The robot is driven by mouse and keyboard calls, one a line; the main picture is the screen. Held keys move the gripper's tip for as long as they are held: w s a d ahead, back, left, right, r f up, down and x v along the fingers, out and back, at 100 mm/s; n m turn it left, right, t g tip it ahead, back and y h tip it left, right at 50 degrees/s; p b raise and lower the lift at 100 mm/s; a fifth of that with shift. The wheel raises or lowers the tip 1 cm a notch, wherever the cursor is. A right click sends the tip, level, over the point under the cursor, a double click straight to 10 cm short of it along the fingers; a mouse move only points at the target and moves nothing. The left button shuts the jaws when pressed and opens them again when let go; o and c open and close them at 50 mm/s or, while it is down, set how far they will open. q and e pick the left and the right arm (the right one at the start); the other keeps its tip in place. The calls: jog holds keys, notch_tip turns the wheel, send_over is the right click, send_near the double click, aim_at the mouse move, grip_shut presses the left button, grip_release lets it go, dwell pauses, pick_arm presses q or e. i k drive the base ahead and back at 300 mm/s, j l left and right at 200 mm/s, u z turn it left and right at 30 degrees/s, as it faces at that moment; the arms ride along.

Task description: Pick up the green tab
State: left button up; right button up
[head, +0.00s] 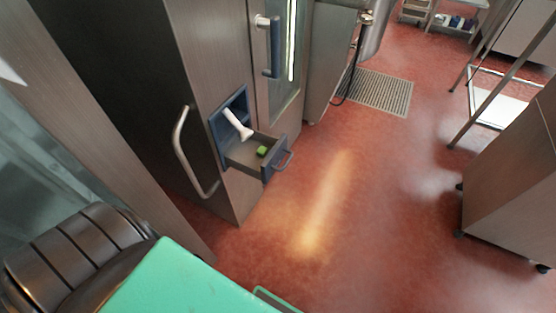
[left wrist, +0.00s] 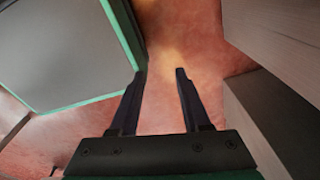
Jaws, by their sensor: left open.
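The green tab (head: 262,151) is a small bright green piece lying in an open drawer (head: 250,159) of the steel cabinet, in the head view. The drawer has a blue front with a handle. My left gripper (left wrist: 162,72) shows in the left wrist view with its two dark fingers apart and nothing between them. Red floor lies beyond its fingertips. The tab is not seen in the left wrist view. Neither gripper is seen in the head view.
A white cylindrical piece (head: 237,124) leans from the blue-framed opening above the drawer. A curved door handle (head: 186,152) sticks out left of the drawer. A steel cart (head: 510,180) stands at the right. The red floor (head: 350,210) between is clear.

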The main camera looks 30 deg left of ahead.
aim_at(262, 151)
jog(key=u, duration=1.1)
